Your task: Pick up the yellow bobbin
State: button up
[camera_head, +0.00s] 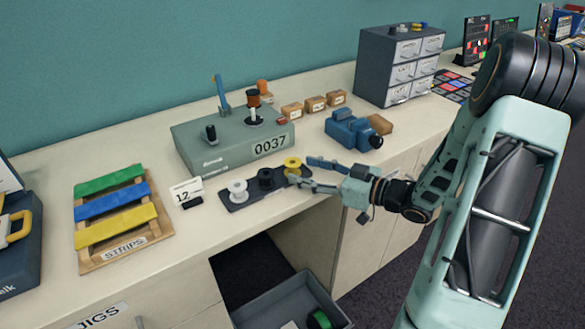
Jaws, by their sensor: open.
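The yellow bobbin (292,164) stands at the right end of a dark holder strip (281,190) near the front edge of the counter. A black bobbin (266,179) and a white bobbin (238,192) stand to its left on the same strip. My gripper (300,171) reaches in from the right and is open. Its fingertips are close beside the yellow bobbin, one toward the back and one toward the front. I cannot tell whether they touch it. The near finger hides part of the bobbin's lower side.
Behind the strip stands a grey-green winding machine (188,146) marked 0037. A blue clamp-like tool (350,130) lies behind my gripper. A number card (186,190) stands left of the strip. A tray of coloured strips (128,254) lies further left. A grey bin (262,312) is below.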

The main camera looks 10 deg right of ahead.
aim_at(300, 167)
jog(key=x, duration=0.4)
jog(key=shift+w+a+r, duration=0.2)
jog(key=shift+w, duration=0.2)
jog(key=shift+c, duration=0.4)
jog(key=c, duration=1)
